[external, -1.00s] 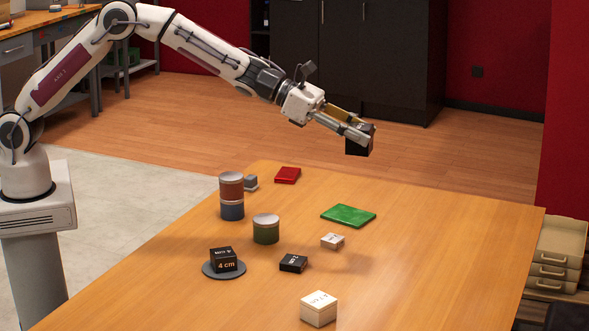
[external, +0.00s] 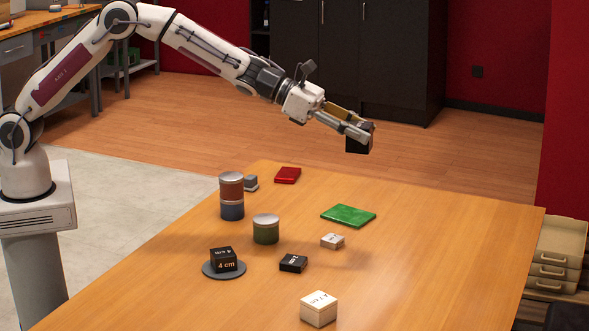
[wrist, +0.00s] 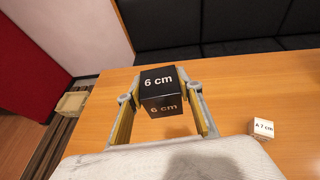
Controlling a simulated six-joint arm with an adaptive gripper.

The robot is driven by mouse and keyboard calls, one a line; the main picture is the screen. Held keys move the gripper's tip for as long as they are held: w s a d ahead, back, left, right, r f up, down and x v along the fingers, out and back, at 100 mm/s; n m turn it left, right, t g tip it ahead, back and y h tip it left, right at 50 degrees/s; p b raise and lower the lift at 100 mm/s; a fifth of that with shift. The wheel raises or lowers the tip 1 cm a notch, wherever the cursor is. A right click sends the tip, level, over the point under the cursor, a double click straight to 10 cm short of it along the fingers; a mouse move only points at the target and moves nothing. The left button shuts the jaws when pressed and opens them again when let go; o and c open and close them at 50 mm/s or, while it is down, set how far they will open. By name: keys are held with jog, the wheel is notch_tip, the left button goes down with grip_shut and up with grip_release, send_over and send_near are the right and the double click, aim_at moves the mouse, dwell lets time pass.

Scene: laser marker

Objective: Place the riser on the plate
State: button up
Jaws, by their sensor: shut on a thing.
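A black block labelled "6 cm" (wrist: 159,82) is held between the two fingers of my gripper (external: 357,132). In the external view the block (external: 358,145) is high above the far part of the table. A round grey plate (external: 238,273) lies on the table at the near left. A black block labelled "4 cm" (external: 223,260) rests on the plate. A flatter black block (external: 293,263) lies on the table right of the plate. No label reads "riser", so I cannot tell from markings which block is meant.
A red-brown can (external: 231,187) is stacked on a blue can (external: 232,210); a green can (external: 266,230) stands nearby. White blocks (external: 319,309) (external: 332,241), a grey block (external: 251,183), a red pad (external: 288,175) and a green pad (external: 348,215) lie around. The right side is clear.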

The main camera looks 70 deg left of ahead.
jog(key=w+a+f+n+t+y, duration=0.1)
jog(key=w+a+f+n+y, duration=0.15)
jog(key=a+f, duration=0.55)
send_over(338, 212)
notch_tip(338, 212, down, 8)
jog(key=shift+t, duration=0.4)
jog(key=shift+f, duration=0.15)
jog(key=shift+f, duration=2.95)
jog(key=shift+f, duration=1.9)
jog(key=shift+f, duration=0.15)
